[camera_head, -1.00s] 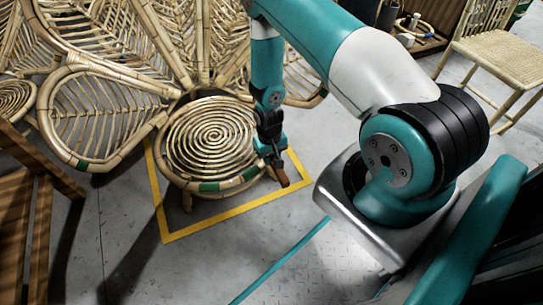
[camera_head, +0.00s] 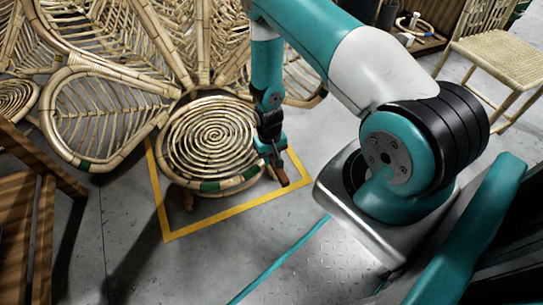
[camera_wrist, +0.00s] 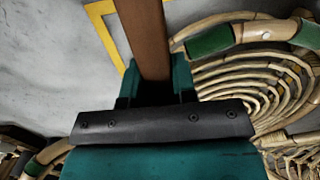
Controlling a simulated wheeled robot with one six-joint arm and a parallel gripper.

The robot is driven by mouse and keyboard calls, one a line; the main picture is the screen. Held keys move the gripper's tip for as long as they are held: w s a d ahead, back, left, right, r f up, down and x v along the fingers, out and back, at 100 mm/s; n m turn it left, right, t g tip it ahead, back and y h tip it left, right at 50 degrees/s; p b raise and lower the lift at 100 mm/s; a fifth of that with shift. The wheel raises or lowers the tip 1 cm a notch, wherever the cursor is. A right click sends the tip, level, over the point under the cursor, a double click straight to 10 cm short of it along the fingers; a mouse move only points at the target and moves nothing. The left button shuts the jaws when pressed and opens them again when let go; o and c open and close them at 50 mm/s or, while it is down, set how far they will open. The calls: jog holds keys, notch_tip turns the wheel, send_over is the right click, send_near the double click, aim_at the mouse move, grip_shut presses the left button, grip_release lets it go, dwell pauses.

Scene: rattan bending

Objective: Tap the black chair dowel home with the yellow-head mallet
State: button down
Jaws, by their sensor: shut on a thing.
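My gripper (camera_head: 274,157) is shut on a brown wooden handle (camera_wrist: 142,35), which I take to be the mallet's. The handle also shows in the head view (camera_head: 280,174), pointing down at the right side of a round rattan chair seat. In the wrist view, my teal fingers (camera_wrist: 154,88) sit on both sides of the handle. No yellow mallet head can be made out in either view. The chair's spiral seat (camera_head: 211,137) has green bands on its rim, and one band (camera_wrist: 212,40) shows in the wrist view. I cannot make out the black dowel.
A yellow floor outline (camera_head: 239,208) surrounds the seat's base. Large rattan back panels (camera_head: 105,110) stand behind and left. A brown wooden frame (camera_head: 42,165) is at the left edge. Another rattan chair (camera_head: 500,58) stands at the upper right. Floor in front is open.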

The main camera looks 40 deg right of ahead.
notch_tip(320, 180, up, 5)
jog(key=p, duration=0.4)
dwell(0.4)
